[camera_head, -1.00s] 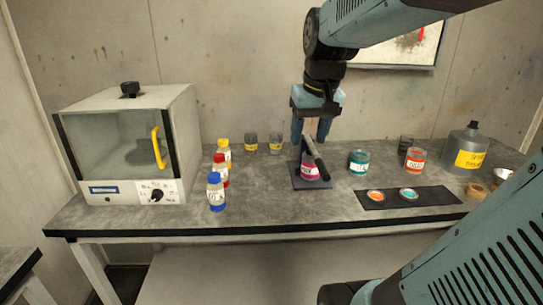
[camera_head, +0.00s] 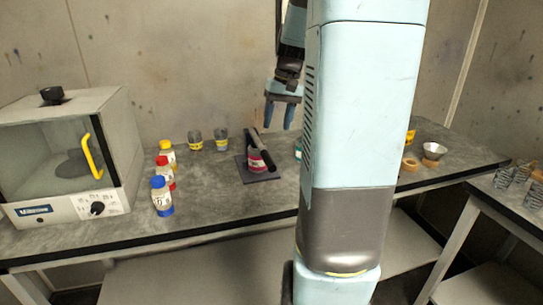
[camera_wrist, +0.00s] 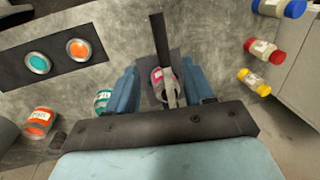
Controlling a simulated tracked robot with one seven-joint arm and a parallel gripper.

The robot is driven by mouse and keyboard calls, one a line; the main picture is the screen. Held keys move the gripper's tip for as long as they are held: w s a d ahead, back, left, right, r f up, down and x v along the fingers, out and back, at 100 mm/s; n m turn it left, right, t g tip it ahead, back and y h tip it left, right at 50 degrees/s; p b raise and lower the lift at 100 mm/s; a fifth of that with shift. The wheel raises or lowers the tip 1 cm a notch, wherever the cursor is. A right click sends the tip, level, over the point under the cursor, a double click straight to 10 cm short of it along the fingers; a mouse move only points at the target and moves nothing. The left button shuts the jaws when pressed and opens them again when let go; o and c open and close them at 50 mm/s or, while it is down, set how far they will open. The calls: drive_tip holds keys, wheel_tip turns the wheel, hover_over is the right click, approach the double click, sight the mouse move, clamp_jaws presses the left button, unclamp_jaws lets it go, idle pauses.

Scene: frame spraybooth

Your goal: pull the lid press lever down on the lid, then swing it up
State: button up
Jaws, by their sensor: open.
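The lid press (camera_head: 268,177) has a dark base plate on the bench. A magenta jar (camera_head: 256,163) stands on it. The black lever (camera_head: 261,148) slants across the jar's top, its upper end to the left in the head view; the lid cannot be made out. My gripper (camera_head: 279,122) is open and empty, above and to the right of the lever, apart from it. In the wrist view the lever (camera_wrist: 158,40) and magenta jar (camera_wrist: 157,78) show between my two blue fingers (camera_wrist: 160,88).
A booth oven (camera_head: 70,150) with a yellow handle stands left. Bottles with blue (camera_head: 161,198), red and yellow caps stand between it and the press. A teal jar (camera_wrist: 102,100) is close beside one finger in the wrist view. My arm hides the bench's middle right.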

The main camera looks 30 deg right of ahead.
sight(270, 158)
drive_tip(key=f, duration=0.4)
drive_tip(key=a+f, duration=0.1)
drive_tip(key=f, duration=0.2)
drive_tip(key=a+f, duration=0.1)
drive_tip(key=f, duration=0.3)
drive_tip(key=shift+w+a+f, duration=0.15)
drive_tip(key=shift+w+f, duration=0.15)
drive_tip(key=shift+c, duration=0.3)
clamp_jaws()
